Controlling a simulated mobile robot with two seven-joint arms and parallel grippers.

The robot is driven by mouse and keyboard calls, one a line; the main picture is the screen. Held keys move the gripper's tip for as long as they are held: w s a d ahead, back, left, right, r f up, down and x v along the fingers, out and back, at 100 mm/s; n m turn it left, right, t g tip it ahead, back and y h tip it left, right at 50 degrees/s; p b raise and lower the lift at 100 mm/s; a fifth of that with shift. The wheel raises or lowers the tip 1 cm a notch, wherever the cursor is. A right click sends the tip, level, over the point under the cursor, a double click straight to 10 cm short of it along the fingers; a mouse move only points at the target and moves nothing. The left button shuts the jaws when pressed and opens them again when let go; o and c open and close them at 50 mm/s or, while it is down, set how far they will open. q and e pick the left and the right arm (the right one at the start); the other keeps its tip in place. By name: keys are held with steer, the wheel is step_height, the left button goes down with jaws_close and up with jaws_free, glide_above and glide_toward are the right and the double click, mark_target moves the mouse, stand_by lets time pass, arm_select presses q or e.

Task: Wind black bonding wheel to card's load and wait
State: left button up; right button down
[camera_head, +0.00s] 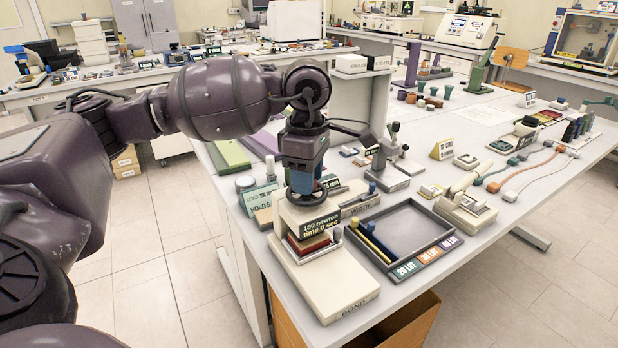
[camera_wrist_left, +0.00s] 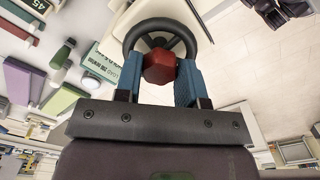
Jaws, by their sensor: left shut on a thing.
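The bonding press (camera_head: 325,281) stands at the near left corner of the table, its base marked BOND. Its black wheel (camera_wrist_left: 160,22) shows as a dark ring in the left wrist view. My left gripper (camera_head: 305,184) points down at the wheel on top of the press. Its blue fingers are shut on the wheel's red hub (camera_wrist_left: 158,67). A display (camera_head: 322,224) on the press reads 180 newton, time 0 sec. The card (camera_head: 260,200) stands behind it at left, with LOAD and HOLD lines; it is partly hidden, and its numbers are hard to read. My right gripper is not in view.
A dark tray (camera_head: 405,231) with yellow and blue rods sits right of the press. A cream device (camera_head: 465,210) stands beyond it. Small stands (camera_head: 389,175) and coloured cables (camera_head: 510,172) fill the table further back. An open brown box is below the table edge.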

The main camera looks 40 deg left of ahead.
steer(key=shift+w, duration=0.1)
arm_select(q)
steer(key=shift+m, duration=0.3)
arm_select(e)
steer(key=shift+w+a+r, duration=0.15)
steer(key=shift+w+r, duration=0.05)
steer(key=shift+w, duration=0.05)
arm_select(q)
steer(key=o, duration=0.9)
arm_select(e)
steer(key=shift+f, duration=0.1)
arm_select(q)
steer(key=shift+r, duration=0.1)
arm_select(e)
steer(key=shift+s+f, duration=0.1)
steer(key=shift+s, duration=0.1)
arm_select(q)
steer(key=shift+r, duration=0.25)
step_height(320, 180, up, 10)
steer(key=shift+r+p, duration=0.1)
steer(key=shift+p, duration=0.2)
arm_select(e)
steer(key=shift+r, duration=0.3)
